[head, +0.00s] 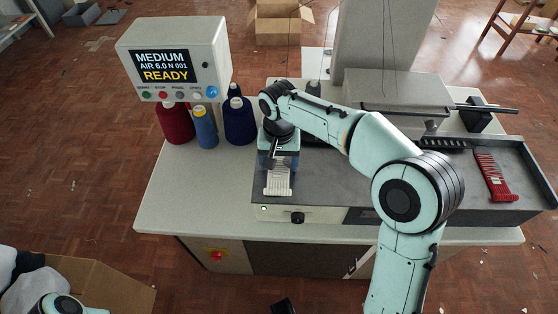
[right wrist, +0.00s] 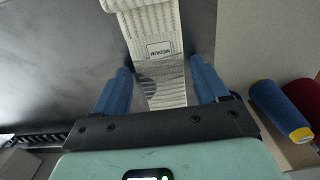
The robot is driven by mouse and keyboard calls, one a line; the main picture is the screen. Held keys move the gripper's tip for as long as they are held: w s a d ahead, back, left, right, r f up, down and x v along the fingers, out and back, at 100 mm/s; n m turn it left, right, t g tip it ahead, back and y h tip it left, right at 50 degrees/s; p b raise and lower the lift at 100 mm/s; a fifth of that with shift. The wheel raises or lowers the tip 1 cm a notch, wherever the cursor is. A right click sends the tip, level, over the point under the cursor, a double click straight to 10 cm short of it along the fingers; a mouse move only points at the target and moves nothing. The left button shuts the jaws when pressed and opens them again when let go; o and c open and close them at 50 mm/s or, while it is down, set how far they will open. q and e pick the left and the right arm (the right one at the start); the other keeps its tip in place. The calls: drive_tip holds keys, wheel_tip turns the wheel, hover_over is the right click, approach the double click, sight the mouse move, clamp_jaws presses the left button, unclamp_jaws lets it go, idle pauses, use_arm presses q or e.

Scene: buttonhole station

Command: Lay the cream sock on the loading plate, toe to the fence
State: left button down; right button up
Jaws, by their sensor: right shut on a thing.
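The cream sock (head: 278,184) is ribbed, with a "MEDIUM" label that shows in the right wrist view (right wrist: 160,48). It lies along the left part of the dark grey metal loading plate (head: 330,190), its near end close to the plate's front edge. My right gripper (head: 277,160) is over its far part, shut on it. In the right wrist view the blue fingers (right wrist: 161,88) stand on either side of the sock. Whether the sock touches the plate all along is hard to tell. I cannot make out the fence. My left gripper is out of view.
A red sock (head: 492,175) lies in the grey tray (head: 530,180) at the right. Thread cones, red (head: 175,124), blue (head: 205,130) and navy (head: 240,122), stand behind left, under the display box (head: 172,60) reading READY. A cardboard box (head: 105,287) with white cloth is at lower left.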

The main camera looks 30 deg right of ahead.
sight(279, 167)
drive_tip(key=shift+f, duration=0.1)
drive_tip(key=o, duration=1)
drive_tip(key=shift+o, duration=0.2)
wheel_tip(279, 167, up, 12)
drive_tip(key=p, duration=0.2)
drive_tip(key=shift+p, duration=0.35)
